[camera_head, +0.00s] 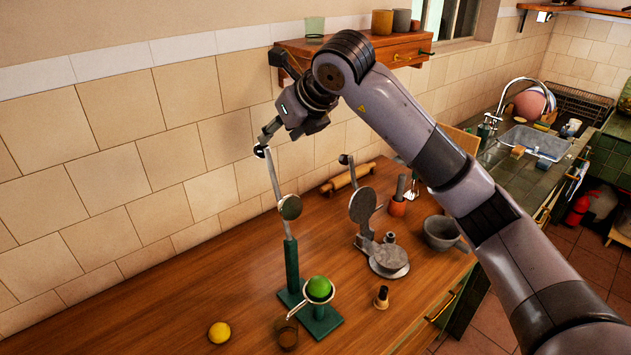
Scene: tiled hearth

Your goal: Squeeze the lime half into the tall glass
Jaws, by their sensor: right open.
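A green citrus press (291,264) stands on the wooden counter, its long lever raised with a round pressing disc (290,207) on it. A green lime half (319,287) sits in the press's ring-shaped cup. A brownish see-through glass (287,334) stands on the counter in front, left of the cup; I cannot tell whether it is the tall glass. My right gripper (270,100) is open, high above the press. Its lower finger is close to the lever's top end; I cannot tell whether they touch. My left gripper is out of view.
A lemon (219,332) lies left of the glass. A grey hinged press (388,259), a small dark-and-tan piece (381,297), a grey mortar (443,233) and a rolling pin (348,179) stand to the right. A shelf (370,46) is behind my right arm. The counter's left part is clear.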

